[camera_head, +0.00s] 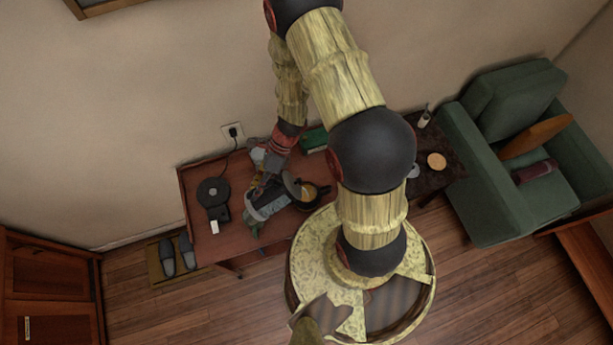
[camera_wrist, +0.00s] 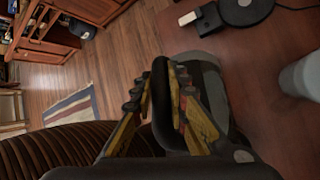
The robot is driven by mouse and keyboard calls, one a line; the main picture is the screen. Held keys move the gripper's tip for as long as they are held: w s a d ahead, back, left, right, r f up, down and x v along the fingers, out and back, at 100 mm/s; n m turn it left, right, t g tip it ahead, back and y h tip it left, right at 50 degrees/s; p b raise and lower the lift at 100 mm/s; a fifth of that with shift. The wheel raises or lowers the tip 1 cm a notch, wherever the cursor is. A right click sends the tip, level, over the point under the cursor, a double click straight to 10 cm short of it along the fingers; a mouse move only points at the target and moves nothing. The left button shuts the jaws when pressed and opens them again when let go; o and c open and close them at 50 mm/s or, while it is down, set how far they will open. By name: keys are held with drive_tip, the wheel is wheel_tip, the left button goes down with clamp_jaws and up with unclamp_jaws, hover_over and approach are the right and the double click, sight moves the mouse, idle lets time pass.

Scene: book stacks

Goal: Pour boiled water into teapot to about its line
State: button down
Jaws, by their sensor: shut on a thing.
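The grey kettle (camera_head: 268,208) is in my gripper (camera_head: 264,184), over the front middle of the brown table. The wrist view shows my gripper (camera_wrist: 167,98) shut around the kettle's black handle (camera_wrist: 161,75), with part of the grey kettle body (camera_wrist: 214,75) beyond it. A dark teapot (camera_head: 316,196) is just right of the kettle in the head view, close to it. My gripper and the kettle hide part of it. The kettle looks tilted, but how far I cannot tell. No stream of water, water level or line on the teapot can be made out.
A black round kettle base (camera_head: 213,191) lies on the table's left, its cord running to a wall socket (camera_head: 232,131). A green box (camera_head: 313,139) is at the back. Slippers (camera_head: 167,256) are on the floor at left. A green armchair (camera_head: 510,150) stands at right.

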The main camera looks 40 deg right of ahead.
drive_tip(key=shift+s+d+r+y+b, duration=0.1)
drive_tip(key=shift+d+r+y+b, duration=0.05)
drive_tip(key=shift+d+y+b, duration=0.3)
idle(1.6)
